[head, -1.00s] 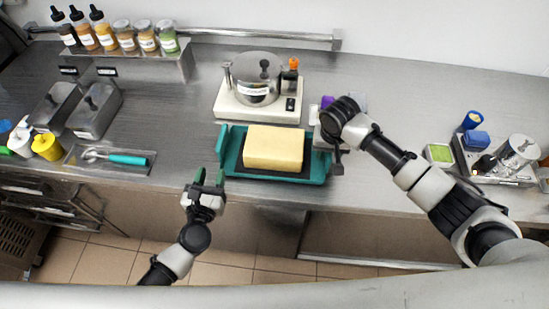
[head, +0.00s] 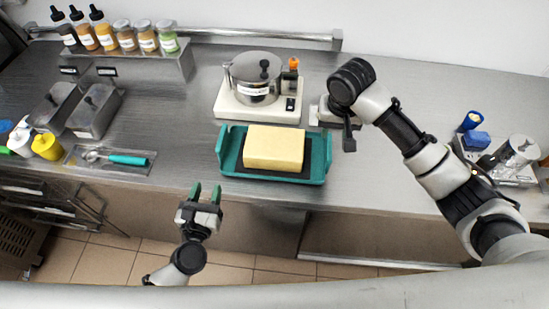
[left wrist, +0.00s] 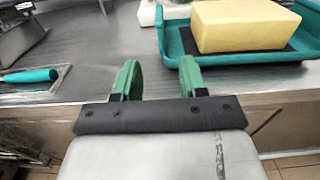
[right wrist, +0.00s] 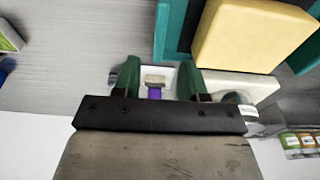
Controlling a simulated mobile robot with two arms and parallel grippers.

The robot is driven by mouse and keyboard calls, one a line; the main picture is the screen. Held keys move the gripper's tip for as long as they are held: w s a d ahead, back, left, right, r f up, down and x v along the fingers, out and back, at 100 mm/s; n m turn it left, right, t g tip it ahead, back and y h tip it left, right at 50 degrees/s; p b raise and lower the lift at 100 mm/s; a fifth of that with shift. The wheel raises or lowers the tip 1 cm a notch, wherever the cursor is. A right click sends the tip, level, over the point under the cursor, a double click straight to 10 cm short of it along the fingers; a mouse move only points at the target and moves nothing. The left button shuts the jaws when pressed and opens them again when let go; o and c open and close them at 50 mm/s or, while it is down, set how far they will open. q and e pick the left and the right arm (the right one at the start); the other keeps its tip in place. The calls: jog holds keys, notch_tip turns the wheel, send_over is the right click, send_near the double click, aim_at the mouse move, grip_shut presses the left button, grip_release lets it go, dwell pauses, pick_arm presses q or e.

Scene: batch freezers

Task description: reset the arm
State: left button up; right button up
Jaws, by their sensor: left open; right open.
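My left gripper (head: 205,193) is open and empty in the head view, in front of the counter's front edge, below and left of the teal tray. Its two green fingers stand apart in the left wrist view (left wrist: 159,80). My right arm reaches over the counter right of the tray. Its gripper is mostly hidden behind the wrist in the head view. In the right wrist view the right gripper (right wrist: 157,80) has its green fingers apart, with a small white and purple item (right wrist: 155,88) seen between them; I cannot tell whether they touch it.
A yellow block (head: 273,147) sits in the teal tray (head: 229,160). Behind it stands a white machine with a metal pot (head: 257,80). Metal bins (head: 94,110), a teal-handled scoop (head: 128,160) and bottles (head: 103,30) are on the left. A blue item (head: 477,139) and metal container (head: 518,150) are right.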

jog(key=shift+r, duration=0.55)
